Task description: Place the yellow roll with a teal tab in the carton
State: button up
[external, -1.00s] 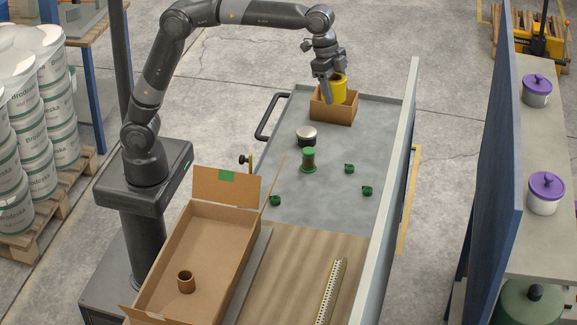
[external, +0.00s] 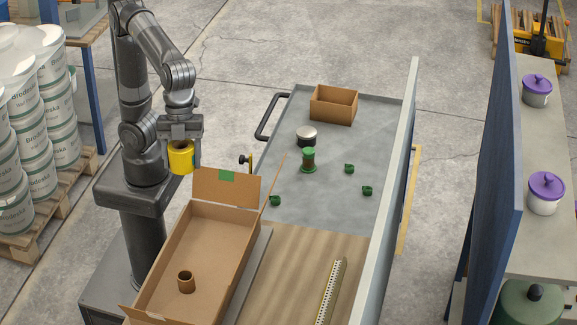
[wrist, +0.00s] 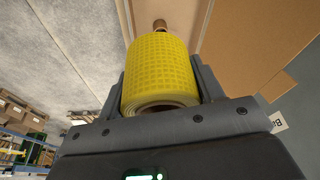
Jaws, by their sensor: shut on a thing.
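The yellow roll (external: 181,158) is held by my gripper (external: 182,146) in the air, just beyond the far left end of the carton. In the wrist view the yellow roll (wrist: 160,72) sits between both fingers of my gripper (wrist: 160,85). No teal tab shows on the side in view. The long open carton (external: 240,245) stands at the front left with its far flap up, a green patch on that flap. A small brown core (external: 186,282) stands inside the carton near its front; the rest of its floor looks clear.
A small open brown box (external: 334,105) sits empty-looking at the far end of the grey table (external: 340,205). A dark jar with a pale lid (external: 306,136), a green-ended spool (external: 308,160) and several small green pieces (external: 367,190) stand there. A spiral-bound strip (external: 331,290) lies right of the carton.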

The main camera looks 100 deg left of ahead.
jog(key=s+d+f+m, duration=0.1)
jog(key=s+d, duration=0.1)
jog(key=s, duration=0.3)
send_over(218, 256)
jog(key=f, duration=1.6)
jog(key=a+f, duration=0.1)
jog(key=f, duration=0.7)
jog(key=shift+s+f, duration=0.1)
jog(key=shift+f, duration=2.3)
jog(key=o, duration=0.5)
jog(key=shift+f, duration=0.15)
jog(key=o, duration=0.5)
